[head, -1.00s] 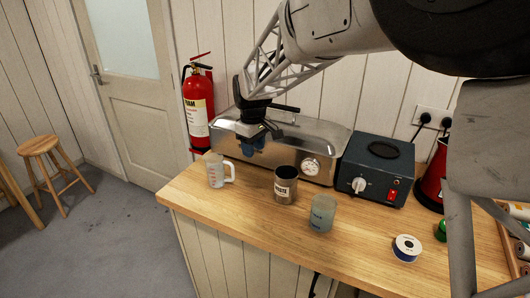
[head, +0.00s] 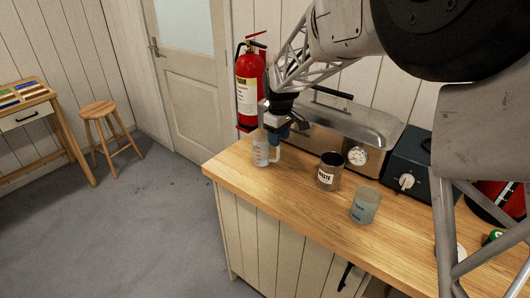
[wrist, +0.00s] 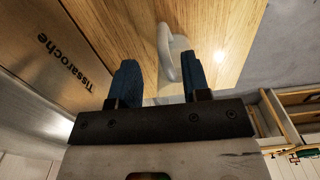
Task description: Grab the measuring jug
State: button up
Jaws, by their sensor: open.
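The measuring jug (head: 261,153) is a clear cup with red markings and a pale handle on its right side. It stands upright near the left end of the wooden counter in the head view. My gripper (head: 277,131) is just above and beside it, at the handle side, with blue fingers pointing down. In the wrist view, the two blue fingers are apart, and the jug's pale curved handle (wrist: 166,48) shows between and beyond them. Nothing is gripped. I cannot tell whether a finger touches the jug.
A steel box with a dial (head: 340,140) is behind. A fire extinguisher (head: 248,88) hangs at the wall.

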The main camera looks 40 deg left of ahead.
aim_at(278, 158)
jog(key=shift+f, duration=0.5)
jog(key=shift+s+d+f, duration=0.1)
jog(key=shift+f, duration=1.2)
jog(key=shift+s+f, duration=0.1)
jog(key=shift+f, duration=1.15)
grip_shut()
